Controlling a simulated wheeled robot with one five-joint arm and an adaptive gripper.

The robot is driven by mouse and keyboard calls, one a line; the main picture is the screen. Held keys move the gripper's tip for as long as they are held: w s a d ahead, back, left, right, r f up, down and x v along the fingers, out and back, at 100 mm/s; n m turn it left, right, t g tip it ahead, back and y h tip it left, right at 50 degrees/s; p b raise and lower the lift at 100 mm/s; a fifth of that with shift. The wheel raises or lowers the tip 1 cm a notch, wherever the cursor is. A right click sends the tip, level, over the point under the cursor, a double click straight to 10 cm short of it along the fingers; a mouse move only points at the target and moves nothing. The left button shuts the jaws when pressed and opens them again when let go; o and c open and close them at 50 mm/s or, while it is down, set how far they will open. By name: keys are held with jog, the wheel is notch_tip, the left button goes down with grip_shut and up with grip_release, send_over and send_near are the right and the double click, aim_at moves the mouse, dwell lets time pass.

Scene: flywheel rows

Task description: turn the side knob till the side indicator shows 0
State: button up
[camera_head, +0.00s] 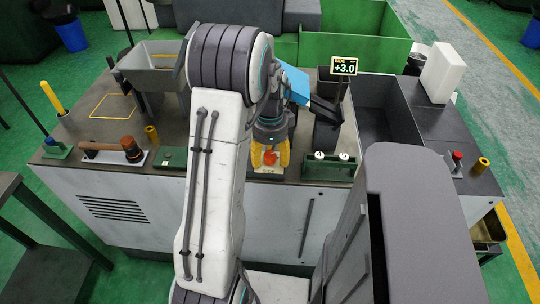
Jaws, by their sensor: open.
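The side indicator (344,66) is a small dark display on a post at the back of the bench. It reads "SIDE" and +3.0. An orange-red knob (270,158) sits on a small pale base plate (267,173) near the bench's front edge. My gripper (270,157) points down over the knob, with its yellow fingers apart on the left and right of it. I cannot tell whether the fingers touch the knob. My white arm hides the bench just left of it.
A hammer (127,148) lies on a holder at the front left. A green rack (330,167) with white round pieces stands right of the knob. A dark open bin (388,130) is further right, with a red button (457,156) beyond. A grey hopper (152,67) stands at the back left.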

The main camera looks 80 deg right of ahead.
jog(key=shift+c, duration=0.3)
grip_shut()
dwell(0.3)
jog(key=n, duration=0.5)
jog(key=shift+f+n+b, duration=0.1)
jog(key=shift+n+b, duration=0.2)
jog(key=shift+b, duration=0.1)
jog(key=n, duration=0.5)
jog(key=shift+n, duration=0.4)
jog(key=shift+a+n, duration=0.1)
jog(key=shift+n, duration=0.2)
